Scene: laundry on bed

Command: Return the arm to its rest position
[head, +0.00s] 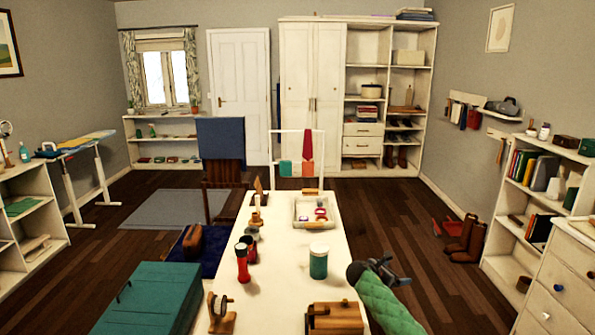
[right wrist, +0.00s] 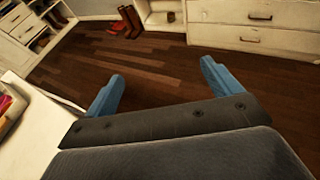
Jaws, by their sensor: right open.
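My right arm (head: 384,300), in a green quilted sleeve, comes in at the bottom right of the head view. My right gripper (head: 384,266) is over the right edge of the long white table (head: 285,255). In the right wrist view its two blue fingers (right wrist: 158,90) stand wide apart with nothing between them, above the dark wood floor. The table's edge shows at the left of that view. My left gripper is not in the head view.
A white tray (head: 338,222) lies farther back. Open floor (head: 400,215) lies right of the table, before shelves and drawers (head: 557,290).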

